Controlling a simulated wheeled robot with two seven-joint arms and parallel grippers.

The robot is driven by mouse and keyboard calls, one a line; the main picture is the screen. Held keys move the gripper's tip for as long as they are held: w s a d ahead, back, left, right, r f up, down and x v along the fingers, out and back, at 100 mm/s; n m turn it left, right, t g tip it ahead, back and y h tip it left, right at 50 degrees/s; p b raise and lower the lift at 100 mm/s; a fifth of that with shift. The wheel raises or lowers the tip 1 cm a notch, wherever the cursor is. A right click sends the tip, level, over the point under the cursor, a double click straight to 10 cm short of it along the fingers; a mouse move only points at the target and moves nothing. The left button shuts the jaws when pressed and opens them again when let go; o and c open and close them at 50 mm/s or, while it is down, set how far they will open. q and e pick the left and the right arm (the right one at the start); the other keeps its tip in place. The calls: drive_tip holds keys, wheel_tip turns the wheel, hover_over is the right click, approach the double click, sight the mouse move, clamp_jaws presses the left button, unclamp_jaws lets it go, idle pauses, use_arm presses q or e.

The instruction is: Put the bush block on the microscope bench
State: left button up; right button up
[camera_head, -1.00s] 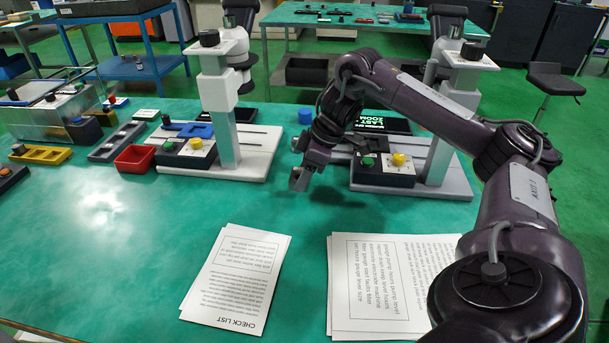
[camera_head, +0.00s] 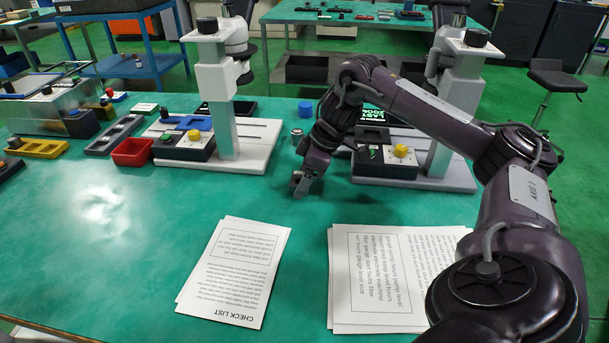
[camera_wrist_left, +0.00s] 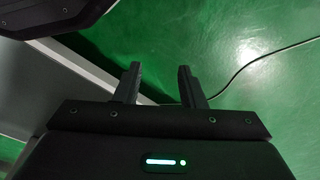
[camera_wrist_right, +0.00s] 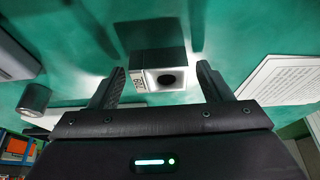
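That gripper is open. In the head view my right gripper (camera_head: 301,187) points down low over the green table (camera_head: 130,230), and I cannot clearly make out the block there. My left gripper (camera_wrist_left: 159,84) is open and empty above green floor, outside the head view. I cannot tell which surface is the microscope bench.
Two microscope-like stands with a pale base (camera_head: 255,150) and a grey base (camera_head: 440,180) stand behind. A grey cylinder (camera_head: 297,137) is near the right arm. A checklist (camera_head: 235,270) and a paper stack (camera_head: 385,280) lie in front. Another green table (camera_head: 285,15) is farther back.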

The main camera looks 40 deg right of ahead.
drive_tip(key=shift+r, duration=0.1)
drive_tip(key=shift+d+r, duration=0.1)
drive_tip(key=shift+r, duration=0.15)
drive_tip(key=p+v, duration=0.2)
drive_tip(key=v, duration=0.2)
drive_tip(key=shift+r+p, duration=0.1)
drive_tip(key=shift+p, duration=0.25)
use_arm(q)
drive_tip(key=s+a+f+p, duration=0.2)
drive_tip(key=s+f, duration=0.2)
drive_tip(key=s, duration=0.3)
drive_tip(key=s+a+f+p, duration=0.2)
drive_tip(key=s+f+p, duration=0.1)
drive_tip(key=s, duration=0.3)
drive_tip(key=shift+s+f, duration=0.35)
drive_tip(key=shift+f, duration=0.1)
use_arm(e)
drive_tip(key=v, duration=0.7)
drive_tip(key=shift+s, duration=0.15)
